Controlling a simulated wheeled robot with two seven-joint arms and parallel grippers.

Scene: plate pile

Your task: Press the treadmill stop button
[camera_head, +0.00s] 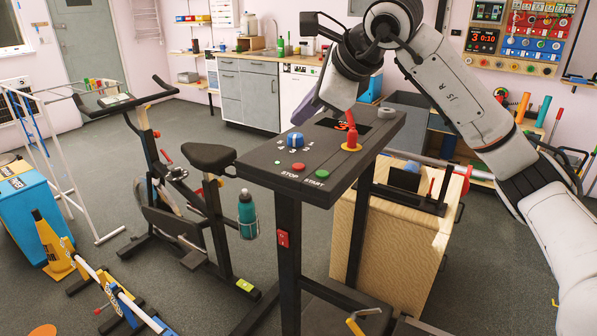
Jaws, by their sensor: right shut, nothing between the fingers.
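The treadmill console (262,172) is a dark slanted panel in the middle of the head view. The red stop button (298,167) sits near its front edge above the word STOP. The green start button (322,174) is just to its right. My right gripper (308,110) reaches in from above and hangs over the console's back left part. It is shut and empty, behind and above the stop button and apart from it. The button is in plain sight. My left gripper is not in view.
A red knob on a yellow base (351,141) stands up from the console right of the stop button. A blue knob (296,140) lies behind the button. An exercise bike (208,158) stands left, and a wooden box (398,235) right. The space in front of the console is clear.

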